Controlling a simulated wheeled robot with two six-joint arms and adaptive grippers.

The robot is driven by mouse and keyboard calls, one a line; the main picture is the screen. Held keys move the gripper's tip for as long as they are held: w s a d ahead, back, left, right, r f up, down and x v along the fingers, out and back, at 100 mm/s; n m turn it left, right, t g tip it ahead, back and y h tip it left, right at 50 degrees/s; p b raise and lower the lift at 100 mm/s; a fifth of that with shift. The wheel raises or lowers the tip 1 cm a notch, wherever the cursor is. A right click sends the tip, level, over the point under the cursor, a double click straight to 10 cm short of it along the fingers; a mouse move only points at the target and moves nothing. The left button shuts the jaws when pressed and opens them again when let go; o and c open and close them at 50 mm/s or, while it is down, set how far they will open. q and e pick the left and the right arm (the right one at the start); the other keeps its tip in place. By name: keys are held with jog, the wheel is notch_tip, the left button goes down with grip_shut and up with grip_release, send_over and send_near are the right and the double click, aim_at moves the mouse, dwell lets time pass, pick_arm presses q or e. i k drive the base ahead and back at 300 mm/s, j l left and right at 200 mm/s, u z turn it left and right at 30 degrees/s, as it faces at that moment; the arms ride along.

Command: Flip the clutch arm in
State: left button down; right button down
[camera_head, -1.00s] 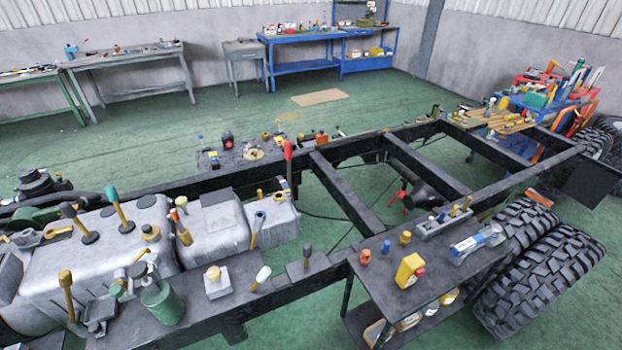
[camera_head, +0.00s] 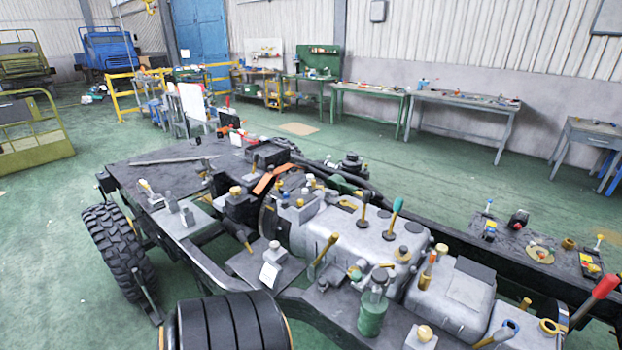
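A truck chassis frame (camera_head: 490,218) runs across the middle, with a grey gearbox housing (camera_head: 335,228) on it. Several levers stand on and beside the housing: a green-handled one (camera_head: 396,208), a dark-knobbed one (camera_head: 364,203) and a yellow-handled one (camera_head: 325,250). A lever with a red handle (camera_head: 599,294) leans at the lower right. A short yellow bar (camera_head: 243,240) slants down left of the housing. I cannot tell which of these, if any, is the clutch arm. Neither of my grippers is in view.
A large tyre (camera_head: 118,252) stands at the left of the chassis. A green canister (camera_head: 372,314) stands on the near frame side. Workbenches (camera_head: 462,99) line the back wall. Open green floor (camera_head: 40,270) lies at the left and behind the chassis.

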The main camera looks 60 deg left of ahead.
aim_at(334, 237)
jog(key=u, duration=1.95)
